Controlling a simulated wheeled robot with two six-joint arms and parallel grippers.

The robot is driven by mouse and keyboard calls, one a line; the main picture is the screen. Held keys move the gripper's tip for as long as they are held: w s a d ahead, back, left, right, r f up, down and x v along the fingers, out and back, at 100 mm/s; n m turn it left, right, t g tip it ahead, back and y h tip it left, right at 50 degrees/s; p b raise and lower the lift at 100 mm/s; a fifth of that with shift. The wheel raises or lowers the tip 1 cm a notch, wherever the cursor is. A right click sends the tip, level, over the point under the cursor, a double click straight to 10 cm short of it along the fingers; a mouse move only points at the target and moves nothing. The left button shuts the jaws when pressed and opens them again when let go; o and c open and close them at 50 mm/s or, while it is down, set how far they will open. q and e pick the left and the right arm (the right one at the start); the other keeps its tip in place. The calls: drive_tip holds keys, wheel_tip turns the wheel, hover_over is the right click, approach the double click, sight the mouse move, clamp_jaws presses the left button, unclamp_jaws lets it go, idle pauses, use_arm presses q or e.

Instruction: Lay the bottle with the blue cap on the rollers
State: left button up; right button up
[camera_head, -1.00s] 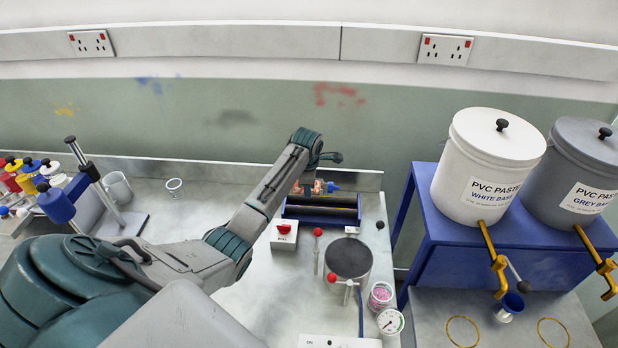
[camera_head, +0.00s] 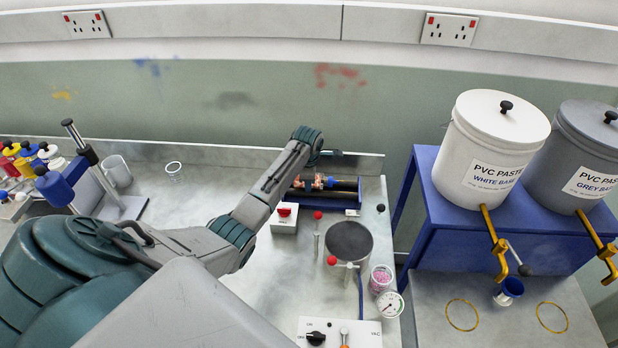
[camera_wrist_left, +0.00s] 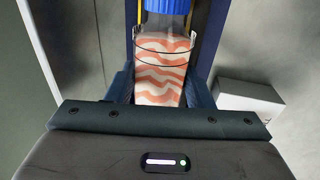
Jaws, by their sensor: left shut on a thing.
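The bottle with the blue cap (camera_head: 313,183) lies on its side, cap to the right, over the rollers (camera_head: 347,185) in the head view. The rollers are dark bars in a blue frame. I cannot tell whether the bottle touches them. In the left wrist view the bottle (camera_wrist_left: 162,72) shows orange and white wavy bands, with its blue cap (camera_wrist_left: 168,5) at the top edge. My left gripper (camera_wrist_left: 161,92) is shut on the bottle, one finger on each side. In the head view the arm partly hides the gripper. My right gripper is not in view.
A white box with a red button (camera_head: 284,217) stands in front of the rollers. A round dark plate (camera_head: 348,242), a pink jar (camera_head: 381,279) and a gauge (camera_head: 390,303) are nearer. A blue stand (camera_head: 430,215) with paste buckets is at right. Several capped bottles are at far left.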

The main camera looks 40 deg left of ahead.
use_arm(q)
drive_tip(key=o, duration=1.2)
drive_tip(key=shift+c, duration=0.2)
drive_tip(key=shift+r+p, duration=0.35)
drive_tip(key=shift+r, duration=3.65)
